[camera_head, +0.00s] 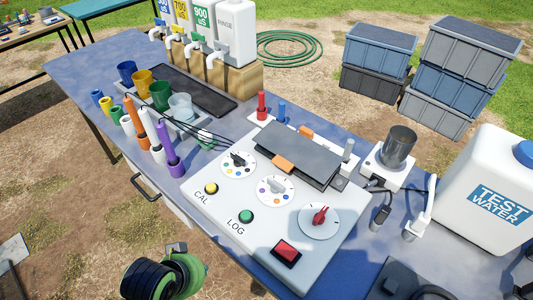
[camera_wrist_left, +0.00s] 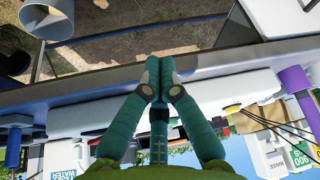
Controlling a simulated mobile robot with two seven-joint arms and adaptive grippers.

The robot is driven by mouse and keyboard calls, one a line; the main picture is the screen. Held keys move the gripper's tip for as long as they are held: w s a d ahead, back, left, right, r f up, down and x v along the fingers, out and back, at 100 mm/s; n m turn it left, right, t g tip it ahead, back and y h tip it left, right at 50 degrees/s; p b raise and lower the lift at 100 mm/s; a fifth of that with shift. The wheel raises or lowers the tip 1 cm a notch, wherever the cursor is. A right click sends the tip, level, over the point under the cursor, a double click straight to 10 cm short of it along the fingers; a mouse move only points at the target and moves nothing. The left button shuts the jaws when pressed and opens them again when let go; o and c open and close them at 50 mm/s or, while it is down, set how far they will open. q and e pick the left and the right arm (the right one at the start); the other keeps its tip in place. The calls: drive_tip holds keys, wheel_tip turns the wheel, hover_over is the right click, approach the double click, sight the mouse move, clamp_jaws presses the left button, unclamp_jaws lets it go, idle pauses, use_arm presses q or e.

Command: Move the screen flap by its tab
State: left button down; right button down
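The screen flap (camera_head: 298,152) is a dark grey plate on the white control panel (camera_head: 232,205) in the head view. It lies over the panel's upper part and hides what is under it. An orange tab (camera_head: 284,164) sits at its near edge. Another orange piece (camera_head: 306,132) shows at its far edge. My left gripper (camera_head: 178,249) is low in the head view, left of the panel and well apart from the flap. In the left wrist view, its green fingers (camera_wrist_left: 158,76) are together with nothing seen between them. My right gripper is not in view.
The panel carries knobs, a yellow button, a green button (camera_head: 246,216) and a red switch (camera_head: 287,252). Cups and coloured probes (camera_head: 173,160) stand left of it. A grey cylinder (camera_head: 398,147) and a test water jug (camera_head: 490,190) stand right. A drawer handle (camera_head: 146,188) juts from the table front.

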use_arm(q)
drive_tip(key=w+d+r+t+h, duration=0.1)
drive_tip(key=w+d+r, duration=0.1)
drive_tip(key=w, duration=0.1)
drive_tip(key=w+d+r+m+h, duration=0.1)
drive_tip(key=w+d+r, duration=0.1)
drive_tip(key=w+r, duration=0.1)
drive_tip(key=w+d+r+m+t+h, duration=0.1)
drive_tip(key=w+d+r, duration=0.1)
drive_tip(key=w, duration=0.3)
drive_tip(key=shift+d+r+t, duration=0.3)
drive_tip(key=shift+d+r, duration=0.1)
drive_tip(key=shift+r, duration=0.05)
drive_tip(key=w+d+r+m+t+h, duration=0.1)
drive_tip(key=w+d+r+m+h, duration=0.2)
drive_tip(key=w+r, duration=0.75)
drive_tip(key=y+p, duration=0.1)
drive_tip(key=p, duration=0.1)
approach(286, 157)
drive_tip(key=w+d+r, duration=0.2)
drive_tip(key=f, duration=0.2)
drive_tip(key=w+f+p, duration=0.1)
drive_tip(key=shift+f, duration=0.9)
